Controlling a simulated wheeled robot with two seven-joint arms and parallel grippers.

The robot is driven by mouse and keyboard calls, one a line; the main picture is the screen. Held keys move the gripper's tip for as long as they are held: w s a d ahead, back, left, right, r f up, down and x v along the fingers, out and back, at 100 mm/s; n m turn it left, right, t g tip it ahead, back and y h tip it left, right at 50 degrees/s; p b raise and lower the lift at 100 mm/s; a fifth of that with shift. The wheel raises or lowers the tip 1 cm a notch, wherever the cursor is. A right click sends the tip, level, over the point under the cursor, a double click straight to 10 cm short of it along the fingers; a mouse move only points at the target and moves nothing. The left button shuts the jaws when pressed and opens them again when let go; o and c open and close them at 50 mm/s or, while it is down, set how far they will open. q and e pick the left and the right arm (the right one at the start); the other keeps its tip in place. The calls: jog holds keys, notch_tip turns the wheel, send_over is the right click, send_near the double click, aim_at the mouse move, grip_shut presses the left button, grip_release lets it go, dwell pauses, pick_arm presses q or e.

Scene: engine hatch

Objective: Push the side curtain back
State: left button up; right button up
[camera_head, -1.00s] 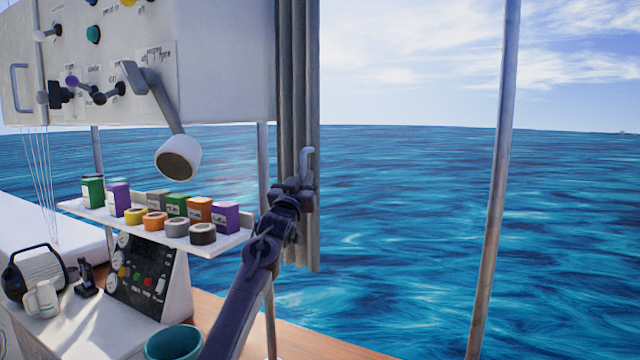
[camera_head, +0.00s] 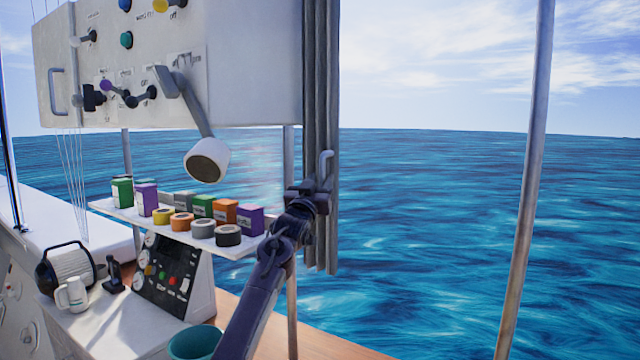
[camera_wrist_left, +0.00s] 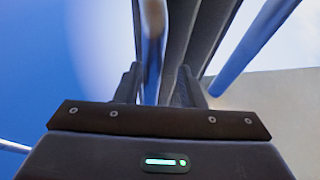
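The side curtain (camera_head: 332,90) is a narrow bunch of grey vertical folds hanging just right of the white control panel. A light metal handle (camera_head: 325,163) stands at its near side. My left gripper (camera_head: 314,192) is at the handle, its arm reaching up from below. In the left wrist view the handle (camera_wrist_left: 152,45) runs between the two fingers (camera_wrist_left: 158,88), which look closed around it. The dark curtain folds (camera_wrist_left: 185,35) rise behind. My right gripper is in neither view.
A white control panel (camera_head: 250,60) with a hanging lamp (camera_head: 207,160) is at upper left. A shelf (camera_head: 105,205) of boxes and rolls stands below, over a teal cup (camera_head: 195,342). A metal post (camera_head: 528,180) stands at right, with open sea between.

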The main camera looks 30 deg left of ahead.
pick_arm(q)
jog(key=shift+d, duration=0.15)
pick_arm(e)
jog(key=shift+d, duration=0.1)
